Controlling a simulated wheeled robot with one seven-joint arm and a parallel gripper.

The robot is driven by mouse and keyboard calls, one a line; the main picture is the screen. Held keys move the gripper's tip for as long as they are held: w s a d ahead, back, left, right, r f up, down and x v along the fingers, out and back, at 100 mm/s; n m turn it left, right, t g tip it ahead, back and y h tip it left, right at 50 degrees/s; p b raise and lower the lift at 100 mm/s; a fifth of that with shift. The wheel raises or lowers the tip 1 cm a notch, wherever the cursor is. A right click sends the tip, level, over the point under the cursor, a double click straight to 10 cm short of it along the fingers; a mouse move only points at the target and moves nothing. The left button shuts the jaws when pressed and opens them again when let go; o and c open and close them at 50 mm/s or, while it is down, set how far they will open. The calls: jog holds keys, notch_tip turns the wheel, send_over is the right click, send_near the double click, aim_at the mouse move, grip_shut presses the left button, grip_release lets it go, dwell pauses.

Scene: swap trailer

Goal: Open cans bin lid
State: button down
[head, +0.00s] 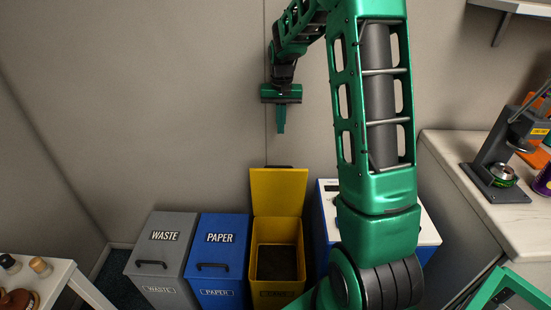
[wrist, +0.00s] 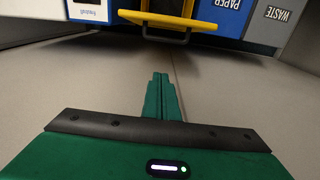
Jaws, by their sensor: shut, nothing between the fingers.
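The yellow bin (head: 277,286) stands in the row of bins in the head view; its front label is too small to read. Its lid (head: 278,190) is raised, standing up at the back, and the dark inside of the bin shows. The lid also shows in the wrist view (wrist: 172,18), with its dark handle at the edge. My gripper (head: 281,129) is shut and empty, pointing down above the raised lid and apart from it. It shows in the wrist view (wrist: 160,77), clear of the lid.
The grey waste bin (head: 164,236) and blue paper bin (head: 219,237) are shut, left of the yellow bin. A blue bin with a white top (head: 328,192) stands right, partly behind my arm. A counter (head: 455,165) holds a can press (head: 497,165). A white table (head: 55,272) is lower left.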

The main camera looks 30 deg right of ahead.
notch_tip(320, 180, down, 12)
jog(key=s+a, duration=0.1)
jog(key=a, duration=0.1)
jog(key=shift+s, duration=0.25)
dwell(0.4)
jog(key=shift+s+d, duration=0.1)
jog(key=shift+d, duration=0.05)
